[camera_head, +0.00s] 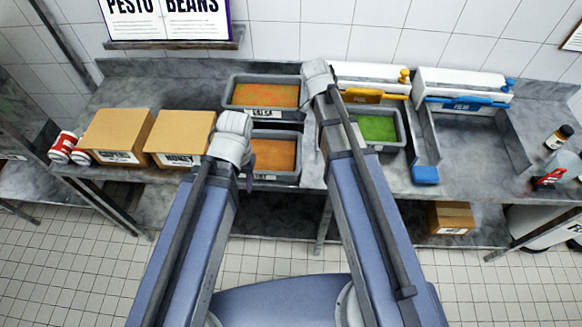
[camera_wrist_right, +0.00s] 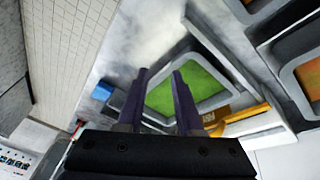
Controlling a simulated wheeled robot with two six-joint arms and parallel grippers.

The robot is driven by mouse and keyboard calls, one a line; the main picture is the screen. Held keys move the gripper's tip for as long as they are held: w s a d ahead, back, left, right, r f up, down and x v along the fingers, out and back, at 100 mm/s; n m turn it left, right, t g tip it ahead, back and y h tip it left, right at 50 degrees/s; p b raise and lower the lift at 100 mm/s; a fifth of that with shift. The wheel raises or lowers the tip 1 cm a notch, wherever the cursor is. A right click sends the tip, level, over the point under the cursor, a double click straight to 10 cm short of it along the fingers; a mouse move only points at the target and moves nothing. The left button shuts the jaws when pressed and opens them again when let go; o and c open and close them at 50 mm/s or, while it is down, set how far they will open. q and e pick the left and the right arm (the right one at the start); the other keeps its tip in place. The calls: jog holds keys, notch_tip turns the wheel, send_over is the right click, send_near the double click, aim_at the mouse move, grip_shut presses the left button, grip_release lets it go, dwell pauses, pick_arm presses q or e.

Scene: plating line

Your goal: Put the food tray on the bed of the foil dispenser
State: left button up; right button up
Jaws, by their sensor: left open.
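Two white dispensers stand at the back right, one with a yellow front (camera_head: 372,96) and one with a blue front (camera_head: 470,103); I cannot read which is for foil. Grey side walls (camera_head: 425,135) flank a bare bed (camera_head: 470,140) before the blue one. A grey tub of green food (camera_head: 400,142) sits before the yellow one; it also shows in the right wrist view (camera_wrist_right: 190,88). My left gripper (camera_head: 249,181) is open at the front orange tub's left side, mostly hidden.
Orange-filled tubs stand at the back (camera_head: 265,95) and front (camera_head: 275,155) of the counter. Cardboard boxes (camera_head: 180,132) and red-and-white cans (camera_head: 65,147) are on the left. A bottle (camera_head: 558,137) and a red item (camera_head: 548,178) are at the far right.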

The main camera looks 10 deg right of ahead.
jog(key=s+a+n+y, duration=0.2)
jog(key=s+a+n, duration=1.2)
jog(key=a+n, duration=0.3)
jog(key=shift+f+n, duration=0.4)
jog(key=shift+f, duration=0.05)
